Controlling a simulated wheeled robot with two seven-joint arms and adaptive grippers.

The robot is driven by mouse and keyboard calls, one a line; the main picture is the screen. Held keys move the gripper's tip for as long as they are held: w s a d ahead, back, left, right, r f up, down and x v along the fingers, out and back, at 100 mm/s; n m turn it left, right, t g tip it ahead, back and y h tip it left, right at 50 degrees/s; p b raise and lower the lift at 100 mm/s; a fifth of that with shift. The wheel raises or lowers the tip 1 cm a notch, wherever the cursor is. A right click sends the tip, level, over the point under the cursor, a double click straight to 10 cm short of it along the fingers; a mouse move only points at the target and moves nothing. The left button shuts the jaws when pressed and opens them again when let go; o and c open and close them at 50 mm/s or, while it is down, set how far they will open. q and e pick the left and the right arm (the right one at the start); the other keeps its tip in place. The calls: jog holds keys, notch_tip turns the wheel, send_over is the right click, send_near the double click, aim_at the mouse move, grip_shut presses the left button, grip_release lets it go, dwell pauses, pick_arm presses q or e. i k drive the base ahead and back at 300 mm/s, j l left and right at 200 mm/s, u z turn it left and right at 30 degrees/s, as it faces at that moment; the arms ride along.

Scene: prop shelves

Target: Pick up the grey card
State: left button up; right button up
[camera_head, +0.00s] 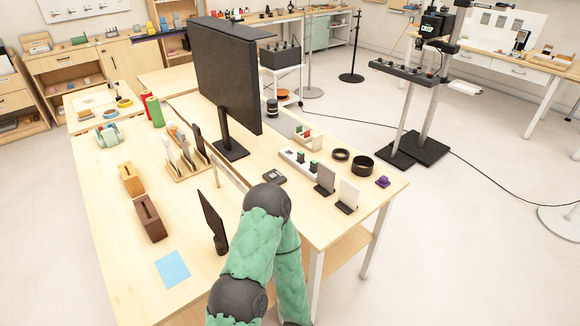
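The grey card (325,178) stands upright in a small black stand on the right part of the wooden table. A white card (347,193) stands in a similar stand just to its right. One of my green arms rises from the bottom edge and bends near the table's front side. Its gripper does not show, and neither does my other gripper. Nothing of mine is seen touching the grey card.
A large black monitor (226,75) stands behind. A white strip with small items (298,161), black rings (362,165) and a purple object (382,182) lie near the cards. A dark upright panel (212,222) stands left of my arm. A blue sheet (172,269) lies front left.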

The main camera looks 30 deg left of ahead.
aim_at(325, 176)
jog(key=i+l+u, duration=0.2)
jog(key=u, duration=0.25)
jog(key=i+l+u, duration=0.25)
jog(key=u, duration=0.2)
jog(key=i+l+u, duration=0.2)
jog(key=l+u, duration=0.25)
jog(key=i+l+u, duration=0.1)
jog(key=l+u, duration=0.2)
jog(key=u, duration=0.15)
jog(key=l+u, duration=0.45)
